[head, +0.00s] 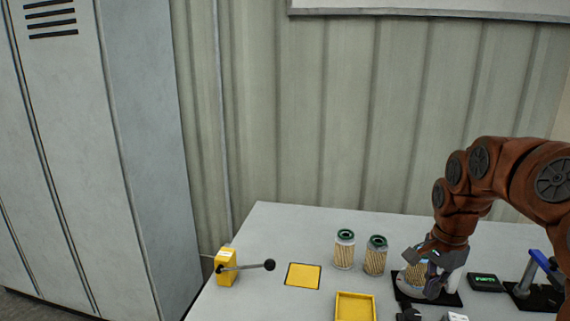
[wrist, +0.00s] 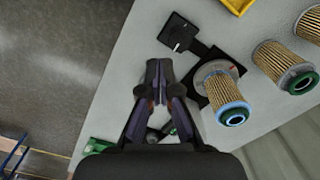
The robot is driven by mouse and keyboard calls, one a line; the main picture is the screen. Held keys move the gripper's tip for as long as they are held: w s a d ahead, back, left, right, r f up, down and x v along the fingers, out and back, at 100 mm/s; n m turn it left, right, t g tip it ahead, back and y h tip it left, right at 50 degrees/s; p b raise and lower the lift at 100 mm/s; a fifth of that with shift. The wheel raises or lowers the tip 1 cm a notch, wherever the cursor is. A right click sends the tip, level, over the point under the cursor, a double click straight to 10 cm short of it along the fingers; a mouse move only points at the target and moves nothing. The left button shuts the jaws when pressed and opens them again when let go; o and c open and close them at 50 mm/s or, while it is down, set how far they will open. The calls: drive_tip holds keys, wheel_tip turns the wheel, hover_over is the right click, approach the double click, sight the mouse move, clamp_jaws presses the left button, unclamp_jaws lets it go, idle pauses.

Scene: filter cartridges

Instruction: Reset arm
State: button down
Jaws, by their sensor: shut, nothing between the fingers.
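My gripper (head: 432,285) is at the right of the table in the head view, pointing down. In the wrist view my gripper (wrist: 158,68) has its fingertips together with nothing between them. A pleated filter cartridge with a blue end (wrist: 222,92) stands in a pale round holder on a black plate (wrist: 198,88), just right of the fingers and apart from them. Two green-ended cartridges stand upright on the table, one at left (head: 344,252) and one at right (head: 375,258).
A yellow tray (head: 355,295) and a yellow square pad (head: 303,276) lie left of my gripper. A yellow box (head: 226,267) with a black-knobbed lever is at the left edge. A black display (head: 486,282) and a blue-handled device (head: 540,262) stand at right. A black knobbed switch (wrist: 178,33) is near the fingertips.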

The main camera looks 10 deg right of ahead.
drive_tip(key=s+a+r+n+p, duration=0.2)
drive_tip(key=s+a+n, duration=0.55)
drive_tip(key=a, duration=0.55)
drive_tip(key=s+a+f+n+g+p, duration=0.1)
drive_tip(key=s+a+n, duration=0.2)
drive_tip(key=s, duration=0.5)
drive_tip(key=s+a+f+n, duration=0.2)
drive_tip(key=s+a+n, duration=0.1)
drive_tip(key=s, duration=0.4)
drive_tip(key=shift+s+a+f+n+g+p, duration=0.2)
drive_tip(key=shift+s+n+g+p, duration=0.2)
drive_tip(key=shift+n, duration=0.35)
